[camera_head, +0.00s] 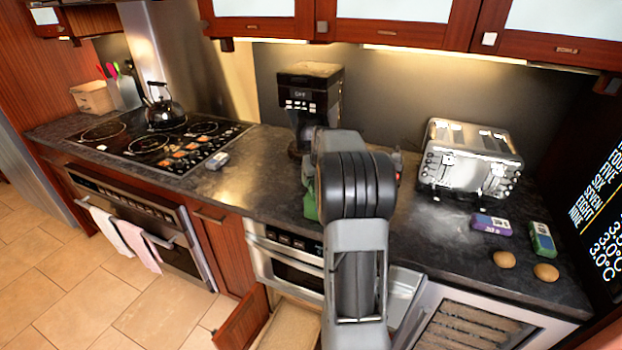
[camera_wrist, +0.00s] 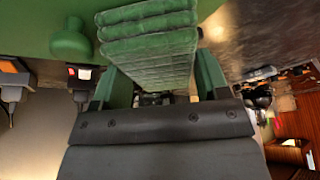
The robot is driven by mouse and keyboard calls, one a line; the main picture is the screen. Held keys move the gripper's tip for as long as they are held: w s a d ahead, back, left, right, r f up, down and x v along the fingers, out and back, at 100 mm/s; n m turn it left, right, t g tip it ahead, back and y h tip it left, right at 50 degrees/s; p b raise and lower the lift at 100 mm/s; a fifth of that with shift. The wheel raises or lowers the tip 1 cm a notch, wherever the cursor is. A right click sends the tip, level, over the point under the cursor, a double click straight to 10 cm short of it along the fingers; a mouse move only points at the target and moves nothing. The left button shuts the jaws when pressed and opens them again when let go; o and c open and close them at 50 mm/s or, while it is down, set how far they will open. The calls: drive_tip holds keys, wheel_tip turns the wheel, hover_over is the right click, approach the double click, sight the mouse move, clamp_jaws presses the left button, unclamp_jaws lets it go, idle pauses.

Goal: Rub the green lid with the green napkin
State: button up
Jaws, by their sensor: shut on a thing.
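My gripper (camera_wrist: 155,78) is shut on the green napkin (camera_wrist: 150,38), a folded, ribbed stack of cloth between its two green fingers in the wrist view. The green lid (camera_wrist: 35,22) with its round knob (camera_wrist: 70,42) fills the upper left of that view, beside and behind the napkin. Whether the napkin touches the lid cannot be told. In the head view my arm hides the gripper; only a green patch (camera_head: 309,204) shows left of the arm on the counter, and I cannot tell which green thing it is.
A black coffee maker (camera_head: 308,98) stands behind my arm on the dark counter (camera_head: 262,165). A silver toaster (camera_head: 470,158) stands to the right, with small boxes (camera_head: 491,223) and two round brown items (camera_head: 504,259) in front. A stove with a kettle (camera_head: 163,108) is left. A drawer (camera_head: 290,325) below is open.

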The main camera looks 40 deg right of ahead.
drive_tip(key=shift+s+d, duration=0.35)
drive_tip(key=shift+s, duration=0.2)
drive_tip(key=shift+w+a+p, duration=0.25)
drive_tip(key=shift+w+a, duration=0.3)
drive_tip(key=shift+w, duration=0.35)
drive_tip(key=shift+w+a+p, duration=0.2)
drive_tip(key=shift+w+a, duration=0.3)
drive_tip(key=shift+w, duration=0.35)
drive_tip(key=shift+r, duration=0.1)
drive_tip(key=shift+r+p, duration=2.15)
drive_tip(key=shift+r, duration=0.8)
drive_tip(key=shift+r+p, duration=1.1)
drive_tip(key=shift+r, duration=0.45)
drive_tip(key=shift+f, duration=0.1)
